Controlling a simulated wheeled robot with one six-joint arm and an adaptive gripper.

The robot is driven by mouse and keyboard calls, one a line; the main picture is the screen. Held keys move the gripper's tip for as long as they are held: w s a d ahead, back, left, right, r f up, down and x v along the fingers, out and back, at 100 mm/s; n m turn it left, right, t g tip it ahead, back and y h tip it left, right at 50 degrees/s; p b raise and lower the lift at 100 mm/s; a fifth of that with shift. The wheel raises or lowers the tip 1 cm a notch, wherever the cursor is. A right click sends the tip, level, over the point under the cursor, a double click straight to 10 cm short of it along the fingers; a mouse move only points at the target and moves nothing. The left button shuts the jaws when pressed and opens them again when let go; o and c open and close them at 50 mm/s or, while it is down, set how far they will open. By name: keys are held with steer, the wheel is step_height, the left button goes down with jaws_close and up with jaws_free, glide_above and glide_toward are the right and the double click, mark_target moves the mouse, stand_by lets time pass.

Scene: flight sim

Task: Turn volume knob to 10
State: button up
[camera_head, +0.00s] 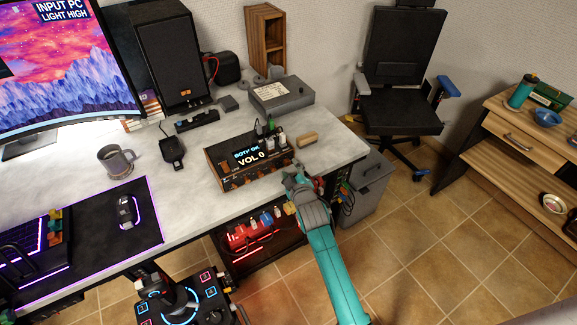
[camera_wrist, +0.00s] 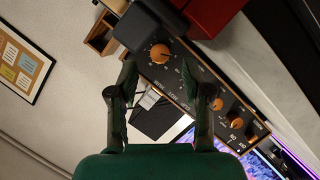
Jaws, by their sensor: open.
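The control box (camera_head: 245,164) sits near the desk's front right edge, and its display (camera_head: 251,158) reads "VOL 0". Orange knobs line its front panel. In the wrist view, the panel (camera_wrist: 180,78) is tilted and shows one large orange knob (camera_wrist: 160,53) and several smaller ones, including one nearby (camera_wrist: 217,104). I cannot read which is the volume knob. My gripper (camera_wrist: 158,68) is open and empty, its two fingers spread either side of the large knob's line, with the knob just beyond the tips. In the head view, my gripper (camera_head: 297,178) is at the box's right front corner.
Plugs and switches (camera_head: 271,136) stand on the box's top right. A mug (camera_head: 116,160) and mouse (camera_head: 127,211) are to the left. A lit red unit (camera_head: 250,237) is below the desk.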

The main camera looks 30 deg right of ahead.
mark_target(288, 164)
steer(key=shift+x, duration=1.65)
jaws_close()
